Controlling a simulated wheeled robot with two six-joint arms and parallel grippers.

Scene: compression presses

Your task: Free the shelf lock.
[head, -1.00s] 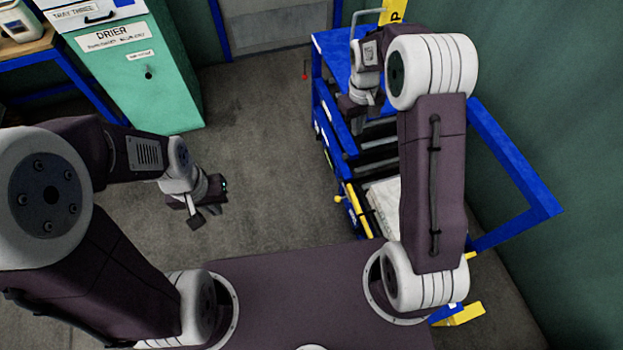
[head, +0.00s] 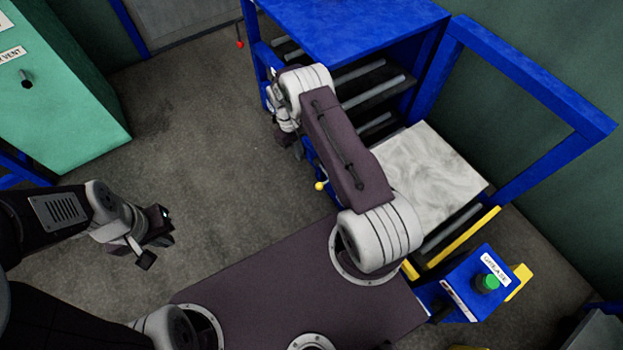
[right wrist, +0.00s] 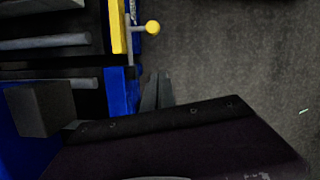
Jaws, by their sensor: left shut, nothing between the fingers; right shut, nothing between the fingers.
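A blue rack (head: 350,25) with dark roller shelves stands ahead to the right. A small lever with a yellow ball knob (head: 320,186) sticks out from its near left side. The knob also shows in the right wrist view (right wrist: 153,27), beside a yellow bar (right wrist: 118,25). I cannot tell if this lever is the shelf lock. My right gripper (head: 296,148) is shut and empty by the rack's left side, partly hidden by its arm. Its dark fingertips (right wrist: 157,88) appear below the knob in the wrist view, apart from it. My left gripper (head: 154,251) is shut and empty above the floor.
A pale marbled slab (head: 430,172) lies on the rack's right part. A blue box with a green button (head: 487,283) stands at the near right. A red knob (head: 240,44) is at the rack's far left. A green cabinet (head: 60,95) stands left. The floor between is clear.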

